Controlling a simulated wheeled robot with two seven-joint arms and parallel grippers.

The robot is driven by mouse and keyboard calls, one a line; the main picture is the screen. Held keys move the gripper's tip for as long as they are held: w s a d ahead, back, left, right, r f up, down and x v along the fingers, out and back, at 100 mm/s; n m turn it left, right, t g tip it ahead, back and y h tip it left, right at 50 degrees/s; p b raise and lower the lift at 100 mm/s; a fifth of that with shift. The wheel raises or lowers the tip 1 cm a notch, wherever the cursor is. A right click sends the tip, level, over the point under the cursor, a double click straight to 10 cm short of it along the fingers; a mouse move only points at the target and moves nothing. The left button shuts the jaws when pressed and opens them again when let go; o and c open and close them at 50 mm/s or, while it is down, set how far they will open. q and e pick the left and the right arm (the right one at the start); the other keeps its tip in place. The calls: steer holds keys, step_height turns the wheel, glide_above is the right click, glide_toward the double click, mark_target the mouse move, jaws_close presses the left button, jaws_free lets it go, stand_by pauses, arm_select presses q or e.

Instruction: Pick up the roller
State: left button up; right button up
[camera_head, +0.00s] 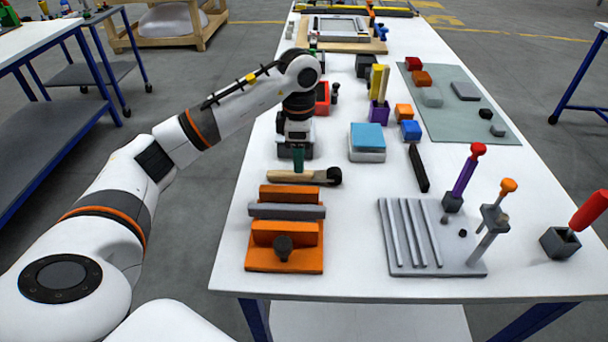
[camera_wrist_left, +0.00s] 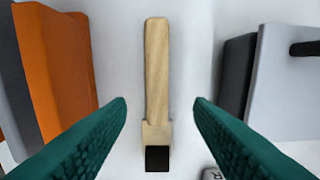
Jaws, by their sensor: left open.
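The roller (camera_head: 283,176) has a pale wooden handle and a black head. It lies flat on the white table between the orange block fixture and my left gripper's wrist. My left gripper (camera_head: 298,165) is pointed down right above the handle, with its green fingers open. In the left wrist view, the roller (camera_wrist_left: 157,70) lies lengthwise between the two open fingertips (camera_wrist_left: 160,103), with its black head at the bottom. Clear white gaps show on both sides, so the fingers do not grip it. My right gripper is not in view.
The orange fixture (camera_head: 285,259) with a grey bar stands just in front of the roller. A blue-topped box (camera_head: 367,138), a black bar (camera_head: 418,168) and a grey slotted plate (camera_head: 393,263) lie to the right. A grey-green mat (camera_head: 465,115) is at the far right.

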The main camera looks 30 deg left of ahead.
mark_target(304, 176)
arm_select(q)
steer(key=f, duration=0.4)
steer(key=shift+s+f, duration=0.2)
steer(key=shift+f, duration=0.2)
jaws_close()
